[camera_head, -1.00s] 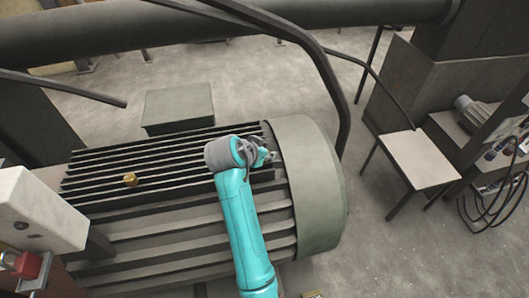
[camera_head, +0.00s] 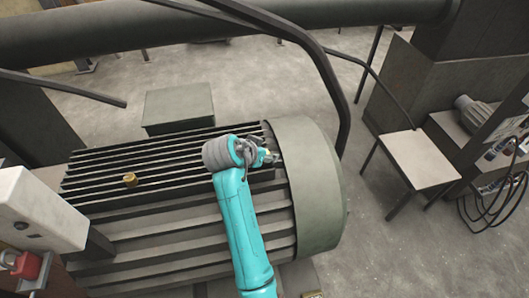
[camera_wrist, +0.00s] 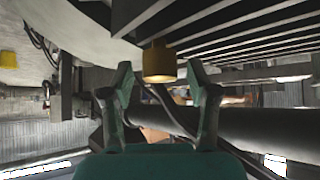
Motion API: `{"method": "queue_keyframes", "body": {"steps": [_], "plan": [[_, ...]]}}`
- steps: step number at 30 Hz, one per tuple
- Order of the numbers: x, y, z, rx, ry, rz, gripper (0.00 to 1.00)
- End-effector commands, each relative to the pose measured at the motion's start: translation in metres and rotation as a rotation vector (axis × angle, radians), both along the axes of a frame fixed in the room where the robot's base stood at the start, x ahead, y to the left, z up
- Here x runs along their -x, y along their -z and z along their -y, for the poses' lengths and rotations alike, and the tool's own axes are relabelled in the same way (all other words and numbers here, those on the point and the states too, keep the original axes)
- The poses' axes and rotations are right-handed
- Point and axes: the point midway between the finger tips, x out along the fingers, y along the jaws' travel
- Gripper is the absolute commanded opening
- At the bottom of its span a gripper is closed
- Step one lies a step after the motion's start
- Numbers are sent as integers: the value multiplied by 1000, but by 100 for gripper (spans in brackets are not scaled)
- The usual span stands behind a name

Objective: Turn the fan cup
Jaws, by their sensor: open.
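A brass-yellow cup (camera_wrist: 158,63), which I take to be the fan cup, hangs in the upper middle of the wrist view, beside the motor's dark fins. My gripper (camera_wrist: 160,78) is open, with one finger on each side of the cup in the picture. I see no clear contact, and I cannot tell how far the cup reaches between the fingertips. In the head view my gripper (camera_head: 266,157) is over the motor's fan-cover end, and a small yellow bit (camera_head: 267,153) shows there, mostly hidden by the gripper.
A second brass cup (camera_head: 130,179) stands on the finned motor top (camera_head: 95,200) at left. The rounded fan cover (camera_head: 312,190) is just right of my gripper. A dark bent pipe (camera_head: 345,100) rises behind it. Another yellow piece (camera_wrist: 8,59) shows at the wrist view's left.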

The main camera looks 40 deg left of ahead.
Motion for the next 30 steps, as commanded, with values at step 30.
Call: {"method": "queue_keyframes", "body": {"steps": [30], "plan": [[81, -81, 6, -1, -1, 0, 59]]}}
